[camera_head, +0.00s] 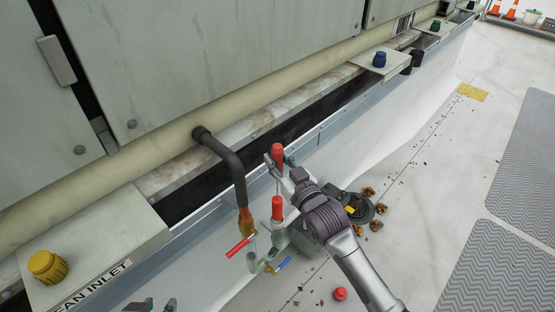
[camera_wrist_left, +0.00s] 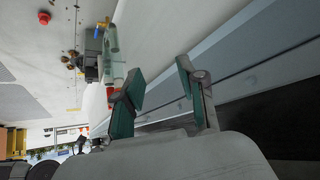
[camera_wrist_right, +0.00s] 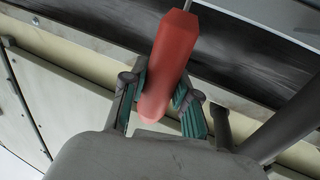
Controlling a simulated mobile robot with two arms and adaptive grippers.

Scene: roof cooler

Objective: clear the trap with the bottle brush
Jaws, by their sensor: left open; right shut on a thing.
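My right gripper (camera_head: 283,162) is shut on the red handle (camera_head: 277,153) of the bottle brush, also seen in the right wrist view (camera_wrist_right: 170,65). A thin rod leaves the handle and runs down towards the trap. The bristles are not visible. The pale green trap (camera_head: 252,252) hangs below a dark pipe and has a red lever (camera_head: 238,247) and a blue lever (camera_head: 285,263). A red cylinder (camera_head: 277,207) tops its right upright; I cannot tell whether the rod enters there. My left gripper (camera_wrist_left: 160,90) is open and empty; its tips show at the head view's bottom edge (camera_head: 150,305).
A red cap (camera_head: 340,294) lies on the roof floor. A round black drain (camera_head: 360,208) with brown leaves is right of the trap. The dark bent pipe (camera_head: 228,160) and cabinet wall (camera_head: 200,60) bound the left. The floor at right is mostly free.

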